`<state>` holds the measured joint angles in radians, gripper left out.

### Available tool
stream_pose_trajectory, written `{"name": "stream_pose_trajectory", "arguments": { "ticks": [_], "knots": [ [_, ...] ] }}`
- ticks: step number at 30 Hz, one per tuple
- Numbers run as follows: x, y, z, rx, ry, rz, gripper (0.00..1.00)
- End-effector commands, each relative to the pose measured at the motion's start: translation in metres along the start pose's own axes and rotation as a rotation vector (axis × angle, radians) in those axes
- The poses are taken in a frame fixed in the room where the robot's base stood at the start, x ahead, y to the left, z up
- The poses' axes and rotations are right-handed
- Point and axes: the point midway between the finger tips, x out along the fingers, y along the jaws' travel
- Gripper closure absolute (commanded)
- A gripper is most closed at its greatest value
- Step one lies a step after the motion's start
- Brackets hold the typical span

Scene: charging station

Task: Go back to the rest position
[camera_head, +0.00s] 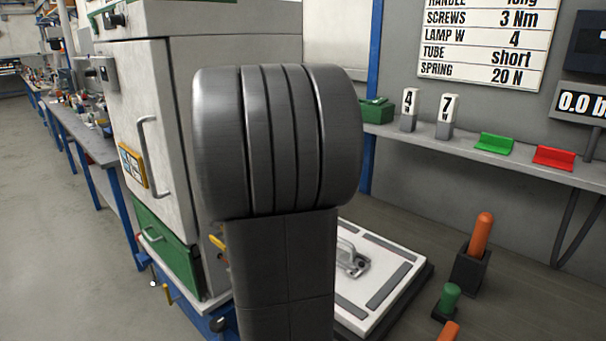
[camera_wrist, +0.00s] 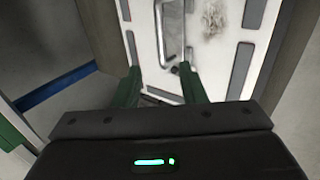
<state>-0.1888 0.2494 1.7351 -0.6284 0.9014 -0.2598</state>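My gripper (camera_wrist: 161,72) shows in the wrist view with its two green fingers spread apart and nothing between them. Behind the fingers is a white panel (camera_wrist: 215,60) with dark strips and a metal handle (camera_wrist: 170,35). I cannot tell how far the fingers are from the handle. In the head view a white plate (camera_head: 352,309) with grey strips and a metal handle (camera_head: 350,258) lies on the bench. My large grey arm link stands in the middle of that view and hides my gripper and part of the plate.
A white cabinet (camera_head: 150,120) with a green drawer (camera_head: 165,245) stands at left. At right are an orange-handled tool in a black holder (camera_head: 470,272) and a green knob (camera_head: 449,297). A shelf (camera_head: 480,155) carries number blocks and green and red holders. Floor at far left is clear.

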Motion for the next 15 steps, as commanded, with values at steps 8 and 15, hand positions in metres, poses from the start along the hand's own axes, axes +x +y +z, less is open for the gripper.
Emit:
{"name": "stream_pose_trajectory", "arguments": {
  "ticks": [8, 15],
  "knots": [
    [0.056, -0.002, 0.002, 0.001, -0.006, -0.004, 0.63],
    [0.101, -0.002, 0.001, 0.0, -0.004, -0.003, 0.63]
  ]
}}
